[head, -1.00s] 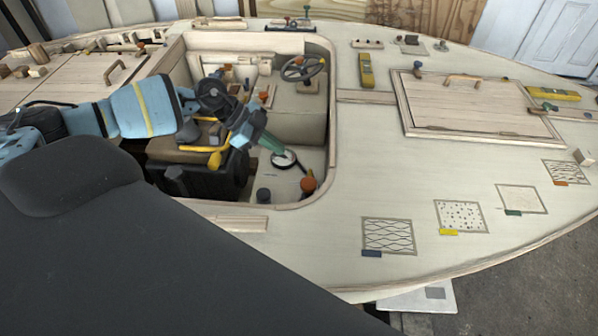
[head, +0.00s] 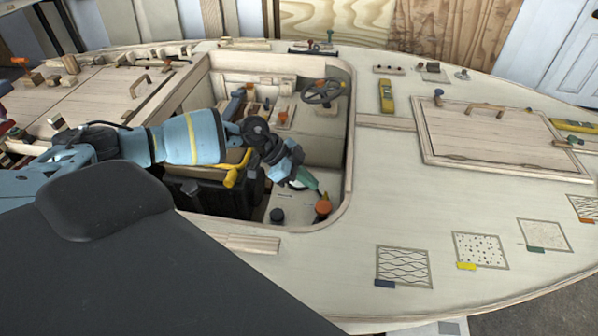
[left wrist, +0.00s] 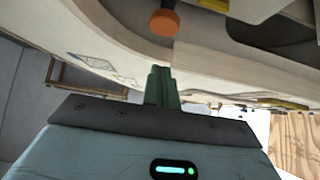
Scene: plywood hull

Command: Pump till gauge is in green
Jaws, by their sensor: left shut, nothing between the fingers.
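An orange-topped knob (head: 323,207) stands on the cockpit floor near its front right corner; it may be the pump handle. It also shows in the left wrist view (left wrist: 165,22), just beyond my fingertips. My left gripper (head: 318,191) has green fingers, shut and empty, with their tips close to the knob. I cannot tell whether they touch it. The round white gauge (head: 297,185) is mostly hidden behind my left gripper, so its needle and green zone cannot be read. In the left wrist view the closed fingers (left wrist: 160,70) point toward the knob. My right gripper is not in view.
The cockpit rim (head: 351,150) encloses the work area. A dark knob (head: 277,215) stands on the floor left of the orange one. A steering wheel (head: 322,92) and yellow handle (head: 236,168) are inside too.

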